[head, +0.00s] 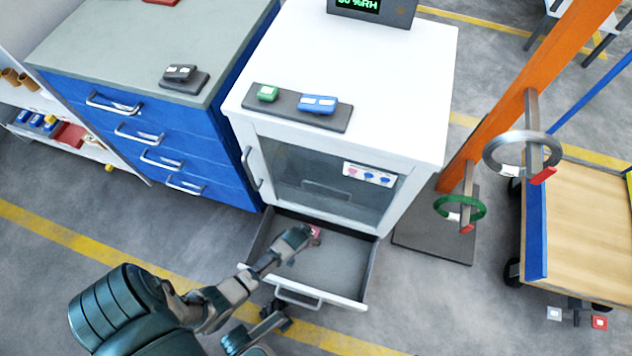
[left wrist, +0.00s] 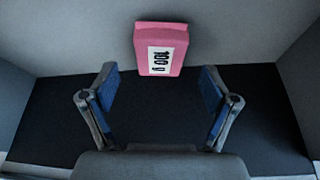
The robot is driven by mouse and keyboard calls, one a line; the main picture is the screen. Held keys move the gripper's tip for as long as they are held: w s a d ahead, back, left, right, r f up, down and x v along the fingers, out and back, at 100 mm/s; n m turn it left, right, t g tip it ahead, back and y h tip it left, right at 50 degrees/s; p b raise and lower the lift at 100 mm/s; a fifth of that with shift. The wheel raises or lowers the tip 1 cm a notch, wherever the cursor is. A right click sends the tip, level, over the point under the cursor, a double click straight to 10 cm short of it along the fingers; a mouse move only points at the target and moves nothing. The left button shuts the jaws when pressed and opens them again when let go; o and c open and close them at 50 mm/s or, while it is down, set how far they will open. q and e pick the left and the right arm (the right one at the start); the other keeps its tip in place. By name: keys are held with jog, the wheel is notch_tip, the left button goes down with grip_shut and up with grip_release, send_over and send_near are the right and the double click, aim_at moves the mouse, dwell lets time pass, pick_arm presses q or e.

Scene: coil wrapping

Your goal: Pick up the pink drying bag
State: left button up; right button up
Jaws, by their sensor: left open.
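The pink drying bag (left wrist: 160,48) has a white label reading 100 g. In the left wrist view it lies at the top centre, just beyond and between my left fingertips. In the head view only a small pink part of the bag (head: 316,232) shows beside the gripper. My left gripper (head: 304,240) is inside the open drawer; its spread fingers with blue pads (left wrist: 158,88) show in the left wrist view with nothing between them. A dark jointed part of mine (head: 272,322), possibly my right gripper, shows in front of the drawer; its jaws are unclear.
The pulled-out drawer (head: 345,270) has walls around my gripper and a front handle (head: 298,298). Above is the white cabinet (head: 400,70) with a glass door (head: 320,185). A blue drawer unit (head: 150,130) stands left. An orange post (head: 500,110) with rings stands right.

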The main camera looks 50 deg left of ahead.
pick_arm(q)
jog(key=x, duration=0.1)
jog(key=b+x, duration=0.1)
jog(key=x, duration=0.1)
jog(key=shift+s+f, duration=0.25)
jog(key=shift+s, duration=0.05)
jog(key=shift+w, duration=0.15)
jog(key=shift+w+r, duration=0.15)
jog(key=shift+r, duration=0.05)
jog(key=shift+c, duration=0.7)
jog(key=c, duration=1.2)
jog(key=shift+o, duration=0.2)
